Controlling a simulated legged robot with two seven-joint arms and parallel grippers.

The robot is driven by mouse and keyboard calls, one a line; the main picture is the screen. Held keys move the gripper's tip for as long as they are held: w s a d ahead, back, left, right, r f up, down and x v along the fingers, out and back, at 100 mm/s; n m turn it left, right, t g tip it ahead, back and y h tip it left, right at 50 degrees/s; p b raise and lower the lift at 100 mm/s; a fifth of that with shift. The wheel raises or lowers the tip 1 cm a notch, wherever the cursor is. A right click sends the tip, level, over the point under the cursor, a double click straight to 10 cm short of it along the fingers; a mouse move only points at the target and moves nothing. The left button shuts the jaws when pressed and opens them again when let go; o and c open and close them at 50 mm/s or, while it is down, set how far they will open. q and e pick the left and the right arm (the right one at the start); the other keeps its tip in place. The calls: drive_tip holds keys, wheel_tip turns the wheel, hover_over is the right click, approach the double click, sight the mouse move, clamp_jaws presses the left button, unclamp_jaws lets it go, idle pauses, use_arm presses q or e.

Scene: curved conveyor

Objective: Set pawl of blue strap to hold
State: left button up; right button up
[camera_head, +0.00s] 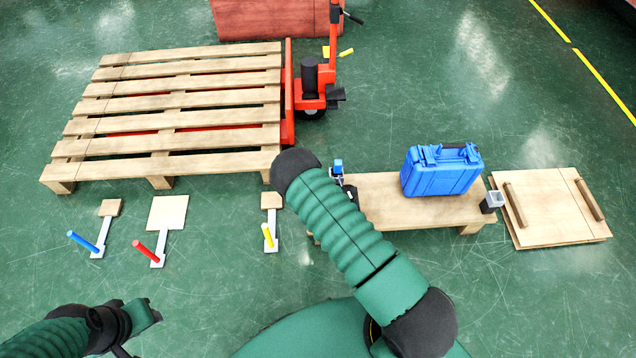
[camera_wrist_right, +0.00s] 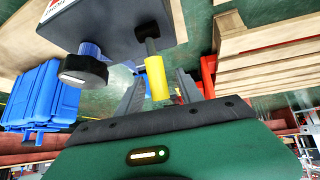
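No strap can be made out. My left gripper (camera_head: 142,318) is low at the left, away from the bench; its fingers are unclear.
A blue case (camera_head: 440,170) stands on the bench, with a grey fitting (camera_head: 493,201) at the bench's right end. A wooden panel (camera_head: 555,210) lies to the right. A pallet (camera_head: 170,115) and red pallet jack (camera_head: 312,95) stand behind. Blue (camera_head: 83,241), red (camera_head: 146,250) and yellow (camera_head: 268,236) handles stand at the left.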

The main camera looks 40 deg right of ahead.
drive_tip(key=shift+s+a+r, duration=0.15)
drive_tip(key=shift+a+r, duration=0.05)
drive_tip(key=shift+r, duration=0.15)
drive_tip(key=p+v, duration=0.6)
drive_tip(key=v, duration=1)
drive_tip(key=shift+f, duration=0.1)
